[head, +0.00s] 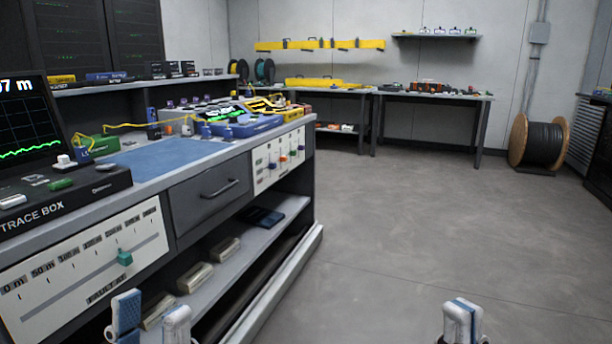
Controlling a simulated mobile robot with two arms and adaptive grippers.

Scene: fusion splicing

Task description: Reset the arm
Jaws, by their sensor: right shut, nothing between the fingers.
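My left gripper (150,318) shows at the bottom left of the head view, in front of the bench's lower shelf. Its two fingers stand apart with nothing seen between them. My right gripper (461,320) shows at the bottom right, over the open floor. Its fingers are together and hold nothing. Both grippers point up in the picture. The lower parts of both arms are cut off by the picture's bottom edge.
The workbench (180,148) fills the left side. Its front has a slider panel (85,270) with a green knob and a grey drawer (208,192), shut. The grey floor (420,220) is clear to the right. A cable drum (540,142) stands at the back right.

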